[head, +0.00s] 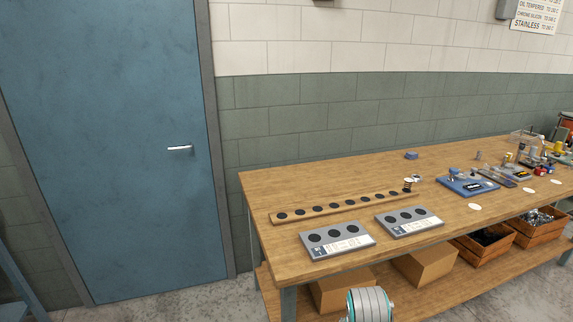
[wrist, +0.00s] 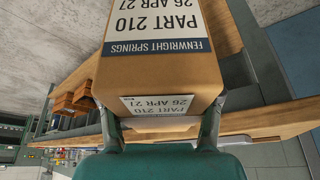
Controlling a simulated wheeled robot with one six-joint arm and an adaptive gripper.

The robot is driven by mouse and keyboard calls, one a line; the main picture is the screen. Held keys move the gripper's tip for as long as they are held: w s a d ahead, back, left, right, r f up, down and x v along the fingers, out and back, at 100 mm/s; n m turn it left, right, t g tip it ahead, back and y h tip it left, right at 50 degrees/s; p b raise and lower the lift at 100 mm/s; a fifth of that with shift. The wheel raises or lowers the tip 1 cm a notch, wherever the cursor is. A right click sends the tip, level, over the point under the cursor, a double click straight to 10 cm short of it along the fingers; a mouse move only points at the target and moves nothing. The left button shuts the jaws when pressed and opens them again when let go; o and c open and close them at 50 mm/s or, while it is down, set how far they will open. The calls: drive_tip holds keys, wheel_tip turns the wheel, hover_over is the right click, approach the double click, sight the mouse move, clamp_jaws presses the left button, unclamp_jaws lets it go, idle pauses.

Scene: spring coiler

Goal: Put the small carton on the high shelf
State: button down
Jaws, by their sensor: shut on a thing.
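A brown carton (wrist: 160,72) with white printed labels reading "Fenwright Springs" and "Part 210" fills the middle of the wrist view. My gripper (wrist: 160,122) is shut on it, with one finger at each side of its near end. The carton and the gripper do not show in the head view. I cannot make out a high shelf in either view.
A wooden workbench (head: 330,253) runs right along the wall, with trays and tools on top. Two cartons (head: 343,289) (head: 425,264) and open wooden crates (head: 541,234) sit on its lower shelf. A blue door (head: 110,150) and bare floor (head: 170,300) are at left.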

drive_tip(key=shift+s+d+f, duration=0.15)
drive_tip(key=shift+s+f, duration=0.5)
drive_tip(key=shift+f, duration=0.05)
drive_tip(key=s+f+n, duration=0.1)
drive_tip(key=s+f, duration=0.3)
drive_tip(key=f, duration=0.4)
drive_tip(key=s+f+n+y, duration=0.1)
drive_tip(key=s+f, duration=0.3)
drive_tip(key=f, duration=0.5)
drive_tip(key=shift+n, duration=0.8)
drive_tip(key=shift+d, duration=0.1)
